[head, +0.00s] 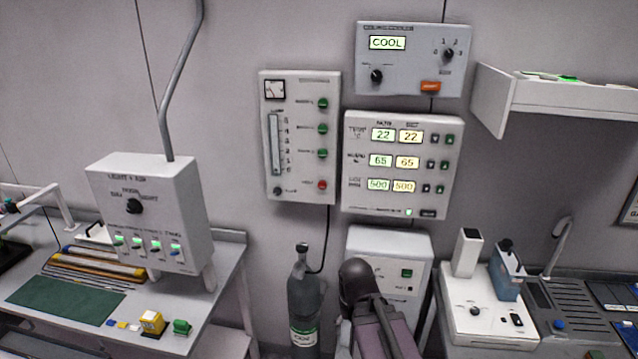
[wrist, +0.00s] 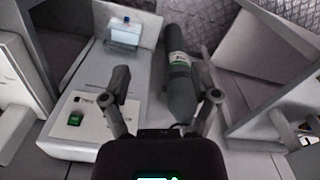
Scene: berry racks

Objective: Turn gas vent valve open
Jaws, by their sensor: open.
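No label I can read marks a gas vent valve. A tall wall panel (head: 300,150) with a flow tube and dial has several green knobs and a red one (head: 322,184) down its right side, and a black knob (head: 278,191) at lower left. Below it a dark gas cylinder (head: 304,310) with a black top valve (head: 302,247) stands upright, joined by a hose. The cylinder also shows in the wrist view (wrist: 181,85). My gripper (wrist: 168,88) is open and empty in the wrist view, its fingers apart. In the head view, my dark arm is in front of the white cabinet.
The white cabinet (head: 405,245) with a green switch stands right of the cylinder. Above are a readout panel (head: 400,205) and a COOL controller (head: 415,75). A left bench (head: 215,290) carries a control box; equipment fills the right bench. A shelf (head: 560,95) juts out at upper right.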

